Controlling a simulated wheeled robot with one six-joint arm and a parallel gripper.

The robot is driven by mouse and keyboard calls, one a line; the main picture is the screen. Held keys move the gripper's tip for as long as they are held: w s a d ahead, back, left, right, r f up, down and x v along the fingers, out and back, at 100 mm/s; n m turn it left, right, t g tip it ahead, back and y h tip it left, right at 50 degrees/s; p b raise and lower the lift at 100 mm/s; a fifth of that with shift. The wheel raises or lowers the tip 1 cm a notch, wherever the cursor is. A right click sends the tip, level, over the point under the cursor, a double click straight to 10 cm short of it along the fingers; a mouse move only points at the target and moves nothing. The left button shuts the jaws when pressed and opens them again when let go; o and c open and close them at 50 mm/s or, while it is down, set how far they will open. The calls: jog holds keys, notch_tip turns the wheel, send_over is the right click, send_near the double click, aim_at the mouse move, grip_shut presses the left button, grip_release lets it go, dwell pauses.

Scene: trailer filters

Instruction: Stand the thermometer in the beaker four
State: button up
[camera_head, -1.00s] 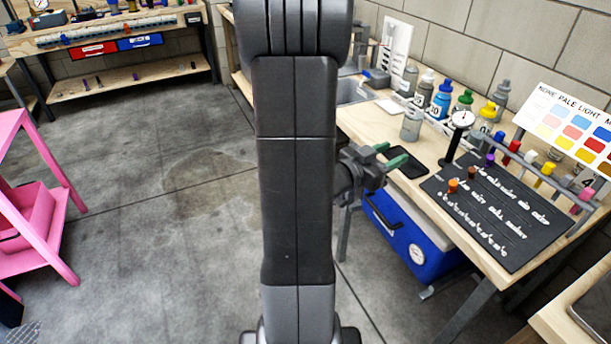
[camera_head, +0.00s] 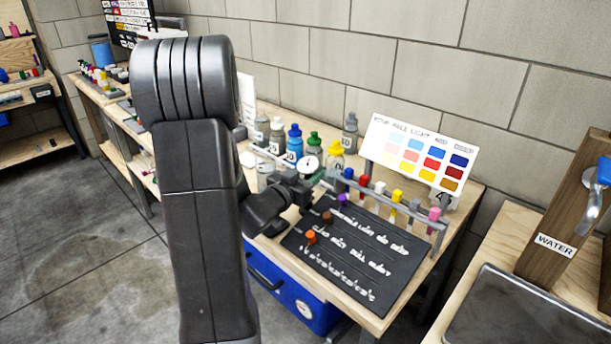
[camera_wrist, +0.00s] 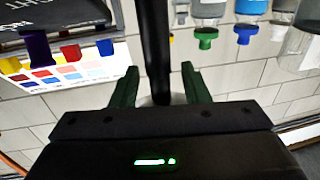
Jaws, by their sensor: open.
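The thermometer has a round white dial (camera_head: 308,165), just beyond my gripper in the head view; its lower part is hidden there. In the wrist view its dark upright stem (camera_wrist: 154,45) passes between the two green fingers of my gripper (camera_wrist: 158,82). The fingers stand apart on both sides of the stem, with gaps visible. In the head view my wrist and gripper reach over the bench, beside the black mat. A clear beaker marked 4 (camera_head: 447,188) stands behind the right end of the peg rack, partly hidden.
The grey rack (camera_head: 385,203) holds several coloured pegs. The black lettered mat (camera_head: 350,250) lies in front, with orange and brown pegs near its left edge. Several bottles (camera_head: 294,145) stand behind my gripper. A colour chart (camera_head: 418,155) leans at the back. A wooden WATER stand (camera_head: 565,230) is right.

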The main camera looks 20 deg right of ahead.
grip_shut()
jog(key=shift+r, duration=0.2)
dwell(0.3)
jog(key=shift+r+p, duration=5)
jog(key=shift+r, duration=1.1)
